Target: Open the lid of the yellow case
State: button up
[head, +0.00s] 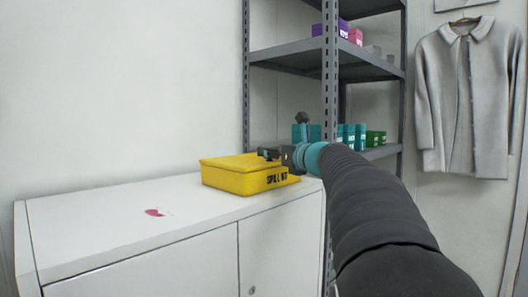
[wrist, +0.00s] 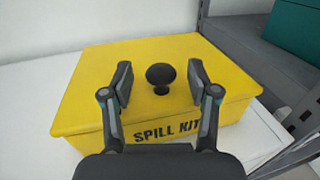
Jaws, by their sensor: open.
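The yellow case (head: 240,176) sits on the white cabinet near its right end, with "SPILL KIT" on its front. Its lid (wrist: 107,67) looks shut. In the wrist view a round black knob (wrist: 160,75) stands on the lid. My gripper (wrist: 160,82) is open, with one finger on each side of the knob. In the head view my gripper (head: 268,154) is over the right part of the case and hides the knob.
The white cabinet (head: 120,207) has free room on its left, with a small red and white item (head: 154,212) on it. A grey metal shelf (head: 329,75) with teal, green and purple boxes stands close behind on the right. A grey coat (head: 465,95) hangs at the far right.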

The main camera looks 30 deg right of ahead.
jog(key=shift+w+a, duration=0.1)
jog(key=shift+w, duration=0.95)
